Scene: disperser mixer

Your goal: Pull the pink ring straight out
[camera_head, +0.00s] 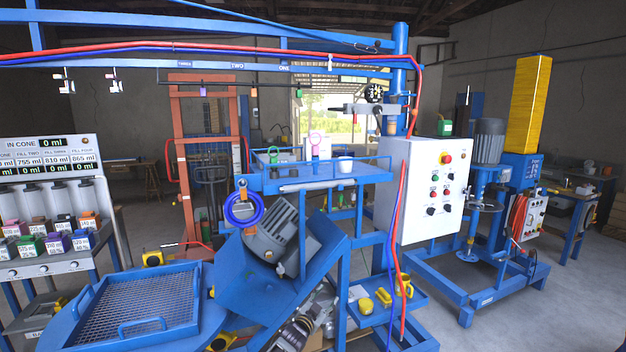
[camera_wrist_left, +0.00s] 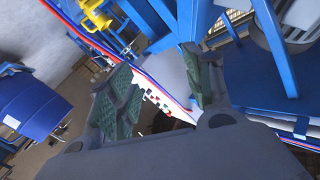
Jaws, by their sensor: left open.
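The pink ring (camera_head: 315,138) stands upright on a short stem at the blue raised tray (camera_head: 348,176), in the middle of the head view. A green ring (camera_head: 273,153) stands to its left on the same tray. I cannot make out how the pink ring's stem is seated. My left gripper (camera_wrist_left: 166,85) is open in the left wrist view, with green pads on both fingers. Nothing shows held between them. The pink ring cannot be made out in that view. My left gripper is not clearly discernible in the head view, and my right gripper does not show.
A white cup (camera_head: 345,164) is right of the pink ring. A white control cabinet (camera_head: 428,190) stands close on the right. Blue overhead beams and red and blue hoses cross above.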

